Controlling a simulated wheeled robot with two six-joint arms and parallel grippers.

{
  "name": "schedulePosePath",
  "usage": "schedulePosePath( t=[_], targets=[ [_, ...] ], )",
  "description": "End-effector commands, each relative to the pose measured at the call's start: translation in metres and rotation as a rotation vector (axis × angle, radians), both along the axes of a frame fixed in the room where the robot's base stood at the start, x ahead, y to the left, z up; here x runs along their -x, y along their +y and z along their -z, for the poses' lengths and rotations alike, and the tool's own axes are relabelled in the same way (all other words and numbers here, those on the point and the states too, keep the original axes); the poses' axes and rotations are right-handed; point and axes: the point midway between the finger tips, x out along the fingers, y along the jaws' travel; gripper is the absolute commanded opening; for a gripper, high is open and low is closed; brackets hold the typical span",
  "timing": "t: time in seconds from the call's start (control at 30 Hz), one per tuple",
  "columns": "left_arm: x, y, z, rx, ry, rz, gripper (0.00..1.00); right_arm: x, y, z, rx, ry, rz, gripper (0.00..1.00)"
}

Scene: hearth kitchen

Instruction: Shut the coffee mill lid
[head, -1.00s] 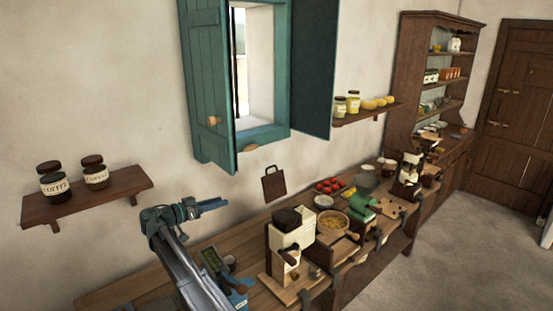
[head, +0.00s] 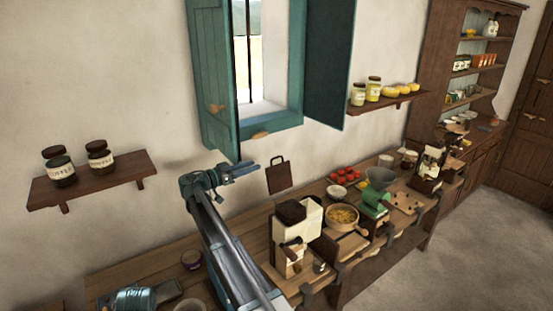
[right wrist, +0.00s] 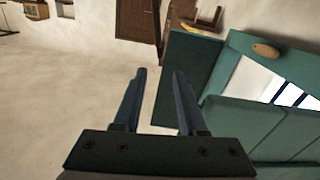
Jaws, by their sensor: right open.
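The cream coffee mill (head: 312,221) stands on the wooden counter, with a crank and knob on its front. A dark brown piece (head: 291,212), which looks like its lid, is at the upper left of its top; I cannot tell how far it is tilted. My right gripper (head: 248,170) is raised in front of the wall, up and to the left of the mill and apart from it. In the right wrist view my right gripper (right wrist: 160,74) is open with nothing between its fingers. My left gripper is not in view.
Teal window shutters (head: 212,85) hang above. A coffee-jar shelf (head: 100,182) is at left. Right of the mill are a bowl of yellow pieces (head: 342,217), a green grinder (head: 374,200) and red fruit (head: 345,176). A blue-grey item (head: 135,299) at lower left is unclear.

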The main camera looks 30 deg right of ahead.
Motion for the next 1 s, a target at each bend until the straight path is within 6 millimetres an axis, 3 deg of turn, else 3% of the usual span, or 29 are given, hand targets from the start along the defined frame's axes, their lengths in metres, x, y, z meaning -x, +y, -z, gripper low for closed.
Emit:
schedulePosePath(
  t=[0.2, 0.5, 0.7, 1.0],
  targets=[
    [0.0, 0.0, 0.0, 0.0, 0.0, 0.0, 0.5, -0.003, -0.048, 0.0, -0.001, 0.0, 0.003, 0.41],
    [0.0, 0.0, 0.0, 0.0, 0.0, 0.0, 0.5, -0.007, -0.095, 0.0, -0.001, 0.001, 0.001, 0.41],
    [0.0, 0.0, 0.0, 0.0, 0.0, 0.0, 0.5, -0.008, -0.109, 0.0, -0.001, 0.001, 0.001, 0.41],
    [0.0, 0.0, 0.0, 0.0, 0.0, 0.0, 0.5, -0.008, -0.111, 0.0, -0.001, 0.0, 0.0, 0.41]
  ],
)
